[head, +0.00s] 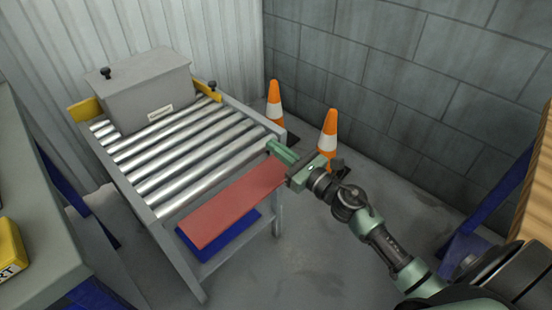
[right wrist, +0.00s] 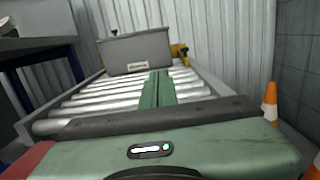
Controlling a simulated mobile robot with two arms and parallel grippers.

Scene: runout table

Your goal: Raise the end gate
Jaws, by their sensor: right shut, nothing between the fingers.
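The end gate is a flat red plate (head: 232,205) across the near end of the roller table (head: 240,104). It also shows at the lower left edge of the right wrist view (right wrist: 22,162). I cannot tell its exact tilt. My right gripper (head: 273,147) is shut and empty, its green fingers at the table's right near corner, by the gate's right end. In the right wrist view the fingers (right wrist: 157,82) point along the rollers. Whether the gripper touches the gate is unclear. My left gripper is not in view.
A grey lidded box (head: 147,95) with a label stands on the far rollers, against a yellow stop (head: 84,109). A blue piece (head: 232,234) shows below the gate. Orange cones (head: 327,135) stand right of the table by the block wall. A grey bench stands at left.

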